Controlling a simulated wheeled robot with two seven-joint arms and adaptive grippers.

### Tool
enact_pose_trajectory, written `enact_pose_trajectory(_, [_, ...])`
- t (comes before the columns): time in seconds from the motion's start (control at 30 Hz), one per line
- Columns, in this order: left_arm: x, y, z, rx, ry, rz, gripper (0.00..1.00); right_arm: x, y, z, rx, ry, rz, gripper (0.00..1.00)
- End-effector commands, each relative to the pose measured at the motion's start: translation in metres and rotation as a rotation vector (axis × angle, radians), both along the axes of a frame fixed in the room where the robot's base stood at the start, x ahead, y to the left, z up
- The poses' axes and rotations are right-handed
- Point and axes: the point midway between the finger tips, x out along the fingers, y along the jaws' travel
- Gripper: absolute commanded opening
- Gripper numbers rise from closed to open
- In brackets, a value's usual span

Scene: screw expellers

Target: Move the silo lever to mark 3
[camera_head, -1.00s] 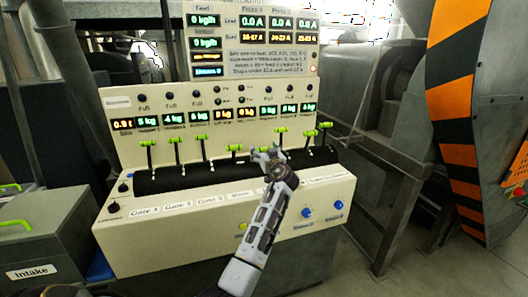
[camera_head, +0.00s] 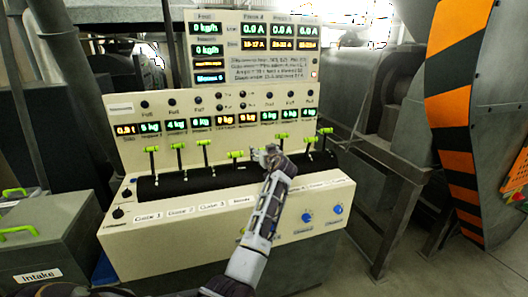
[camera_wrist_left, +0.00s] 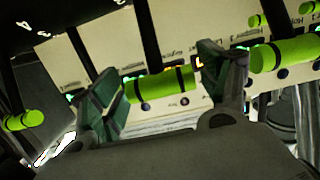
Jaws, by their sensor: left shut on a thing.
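A cream control panel (camera_head: 180,120) carries a row of levers with green handles over a black curved slot face. My left gripper (camera_head: 266,154) is at the middle-right of this row. In the left wrist view, its two fingers (camera_wrist_left: 163,88) stand at either end of a green cylindrical handle (camera_wrist_left: 160,87) and are shut on it. The gripper partly hides this lever in the head view. Another green lever handle (camera_head: 236,154) stands just left of the gripper. Mark numbers and the held lever's label are not legible. My right gripper is not in view.
Neighbouring levers stand close on both sides, including one to the right (camera_head: 281,136). A grey bin labelled Intake (camera_head: 40,255) stands at lower left. Blue knobs (camera_head: 307,216) sit on the panel's lower right front. A striped orange and black machine (camera_head: 450,95) stands at the right.

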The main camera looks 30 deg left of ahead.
Motion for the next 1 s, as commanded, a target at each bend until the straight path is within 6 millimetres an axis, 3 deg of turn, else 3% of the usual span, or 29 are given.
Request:
enact_pose_trajectory(0.3, [0.009, 0.011, 0.01, -0.055, 0.05, 0.002, 0.33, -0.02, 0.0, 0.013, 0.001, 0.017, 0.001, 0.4])
enact_pose_trajectory(0.6, [0.016, 0.019, 0.014, -0.105, 0.092, 0.0, 0.33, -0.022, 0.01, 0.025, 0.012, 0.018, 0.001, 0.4])
enact_pose_trajectory(1.0, [0.017, 0.02, 0.012, -0.115, 0.1, -0.002, 0.33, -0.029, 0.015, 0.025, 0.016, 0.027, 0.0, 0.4])
